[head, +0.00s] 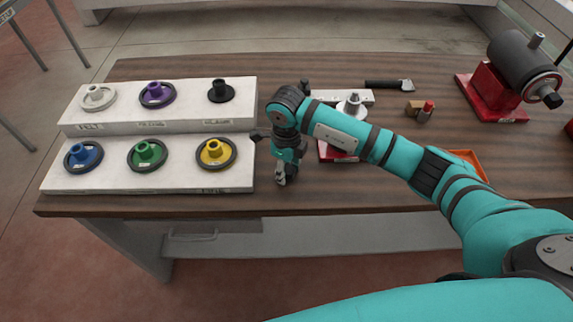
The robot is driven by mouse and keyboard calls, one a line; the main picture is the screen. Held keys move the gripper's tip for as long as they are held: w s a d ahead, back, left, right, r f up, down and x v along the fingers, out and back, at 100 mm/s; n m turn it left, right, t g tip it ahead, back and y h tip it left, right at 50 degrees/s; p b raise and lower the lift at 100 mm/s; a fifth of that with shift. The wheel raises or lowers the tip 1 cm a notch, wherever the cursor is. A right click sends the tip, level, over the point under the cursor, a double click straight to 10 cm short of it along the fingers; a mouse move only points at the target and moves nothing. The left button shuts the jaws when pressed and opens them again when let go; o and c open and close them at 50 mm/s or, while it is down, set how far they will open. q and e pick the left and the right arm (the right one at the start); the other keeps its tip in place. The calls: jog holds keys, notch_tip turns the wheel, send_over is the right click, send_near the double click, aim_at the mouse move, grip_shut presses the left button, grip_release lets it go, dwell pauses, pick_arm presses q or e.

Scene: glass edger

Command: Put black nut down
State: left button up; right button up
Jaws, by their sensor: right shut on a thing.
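My right gripper (281,181) points down over the front of the wooden table, just right of the white stepped rack. It is shut on a small dark thing, taken to be the black nut, which the fingers mostly hide. The gripper is apart from the rack. A black hub piece (220,91) sits at the right end of the rack's upper step. My left gripper is not in view.
The white rack (98,181) carries white, purple, blue, green and yellow hubs on dark-rimmed discs. Behind my right arm are a grey cone-shaped fixture (350,106), a black-handled tool (384,84) and a red-based grey motor (522,62). An orange tray (470,160) is partly hidden.

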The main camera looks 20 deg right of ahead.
aim_at(286, 169)
jog(key=shift+f, duration=0.1)
jog(key=shift+f+b, duration=0.15)
jog(key=shift+b, duration=0.2)
jog(key=o, duration=1.3)
jog(key=shift+r+p, duration=0.3)
jog(key=shift+w+r, duration=0.1)
jog(key=shift+r, duration=0.1)
notch_tip(286, 169, up, 12)
jog(key=b, duration=0.3)
jog(key=shift+f+b, duration=0.25)
jog(key=shift+b, duration=0.15)
